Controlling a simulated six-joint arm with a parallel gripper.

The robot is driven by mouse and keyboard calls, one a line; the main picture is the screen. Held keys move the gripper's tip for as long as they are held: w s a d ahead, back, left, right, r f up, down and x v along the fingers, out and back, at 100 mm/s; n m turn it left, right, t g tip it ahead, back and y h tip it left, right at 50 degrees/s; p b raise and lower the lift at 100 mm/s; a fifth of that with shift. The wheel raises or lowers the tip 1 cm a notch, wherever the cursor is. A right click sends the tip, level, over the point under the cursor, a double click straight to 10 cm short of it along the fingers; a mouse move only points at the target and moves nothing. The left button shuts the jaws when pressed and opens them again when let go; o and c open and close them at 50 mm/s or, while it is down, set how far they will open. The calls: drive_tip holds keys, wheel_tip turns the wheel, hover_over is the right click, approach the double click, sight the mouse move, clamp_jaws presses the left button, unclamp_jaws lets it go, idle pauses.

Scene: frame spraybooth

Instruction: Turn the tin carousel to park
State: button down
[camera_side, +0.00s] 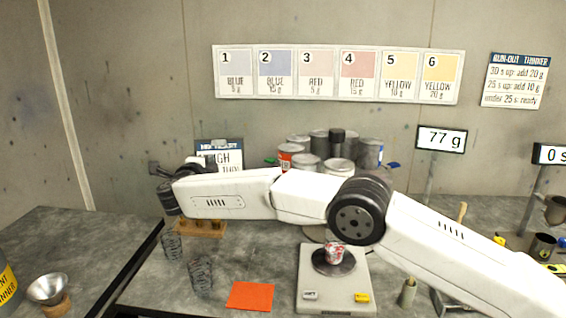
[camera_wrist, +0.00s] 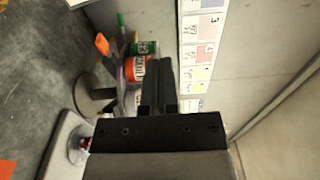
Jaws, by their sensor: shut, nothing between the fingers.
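The tin carousel shows in the side view as a cluster of grey tins (camera_side: 318,142) behind my arm, which hides its lower part. A red-labelled tin (camera_side: 287,155) is at its left side. In the wrist view, tins with green and orange-red labels (camera_wrist: 138,68) show just left of my fingers, partly hidden by them. An orange tab (camera_wrist: 102,44) stands out to their left. My gripper (camera_wrist: 159,62) is shut and empty. In the side view its dark end (camera_side: 153,168) is well left of the tins. No contact with the carousel is visible.
A scale (camera_side: 312,275) with a small red-and-white cup (camera_side: 334,253) stands below my arm. Its display (camera_side: 441,139) reads 77 g. Wire holders (camera_side: 201,278), an orange sheet (camera_side: 250,296) and a sign (camera_side: 219,150) are nearby.

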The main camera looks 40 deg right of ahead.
drive_tip(key=w+d+r+n+t+y, duration=0.15)
drive_tip(key=w+d, duration=0.25)
drive_tip(key=d, duration=0.5)
drive_tip(key=r+n+y, duration=0.2)
drive_tip(key=y, duration=0.7)
hover_over(301, 150)
drive_tip(key=shift+s+f+g, duration=0.1)
drive_tip(key=shift+f+g, duration=0.05)
drive_tip(key=shift+g, duration=0.1)
drive_tip(key=s+d+f+m+g+y, duration=0.1)
drive_tip(key=s+f+m+g+y, duration=0.2)
drive_tip(key=s, duration=1.4)
drive_tip(key=s+d+g+y, duration=0.2)
drive_tip(key=s+g+y, duration=0.3)
drive_tip(key=s, duration=1.1)
drive_tip(key=shift+t+y, duration=0.55)
drive_tip(key=shift+t, duration=0.05)
drive_tip(key=f, duration=0.5)
drive_tip(key=shift+s+a+f, duration=0.25)
drive_tip(key=shift+s+a, duration=0.1)
drive_tip(key=shift+a, duration=0.05)
